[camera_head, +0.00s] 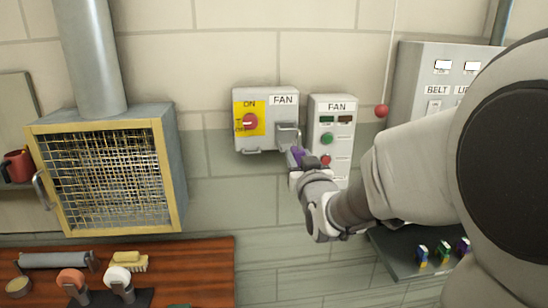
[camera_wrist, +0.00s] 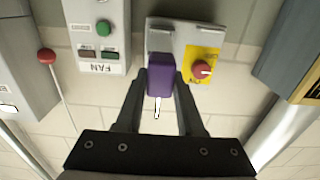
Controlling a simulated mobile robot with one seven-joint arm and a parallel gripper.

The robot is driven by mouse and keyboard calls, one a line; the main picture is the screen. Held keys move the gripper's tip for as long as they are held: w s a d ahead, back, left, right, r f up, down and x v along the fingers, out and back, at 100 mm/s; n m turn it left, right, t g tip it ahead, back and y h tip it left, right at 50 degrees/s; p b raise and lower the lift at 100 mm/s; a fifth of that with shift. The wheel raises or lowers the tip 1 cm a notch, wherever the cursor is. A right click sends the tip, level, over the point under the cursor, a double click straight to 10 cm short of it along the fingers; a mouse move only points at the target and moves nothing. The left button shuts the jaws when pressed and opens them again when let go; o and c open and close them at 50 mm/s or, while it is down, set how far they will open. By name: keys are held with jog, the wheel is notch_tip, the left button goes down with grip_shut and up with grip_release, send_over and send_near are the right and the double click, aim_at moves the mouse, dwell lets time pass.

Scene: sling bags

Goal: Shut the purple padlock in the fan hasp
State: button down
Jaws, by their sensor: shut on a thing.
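The purple padlock (camera_head: 297,155) is between the fingers of my gripper (camera_head: 299,165), just below the hasp (camera_head: 287,134) on the grey fan switch box (camera_head: 265,147). In the wrist view the purple padlock body (camera_wrist: 161,70) fills the gap between the two dark fingertips of my gripper (camera_wrist: 160,92), which is shut on it. A pale key (camera_wrist: 157,108) sticks out of its end. The fan switch box (camera_wrist: 178,45) is right behind the padlock. I cannot tell whether the shackle is through the hasp or closed.
The fan switch has a red knob (camera_head: 250,121) on a yellow plate. A fan button box (camera_head: 333,104) stands close to the right. A red ball on a cord (camera_head: 381,111) hangs further right. A caged fan housing (camera_head: 177,150) is at left. Other padlocks (camera_head: 444,251) sit on a low shelf.

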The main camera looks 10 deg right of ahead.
jog(key=shift+f+b, duration=0.1)
jog(key=shift+b, duration=0.4)
jog(key=shift+w+f+b, duration=0.2)
jog(key=shift+w+b, duration=0.65)
jog(key=shift+w, duration=1.85)
jog(key=shift+b, duration=1.45)
jog(key=shift+w, duration=0.15)
jog(key=shift+w+b, duration=0.5)
jog(key=shift+w, duration=3)
jog(key=shift+w, duration=0.1)
jog(key=shift+f+b, duration=0.1)
jog(key=shift+b, duration=0.45)
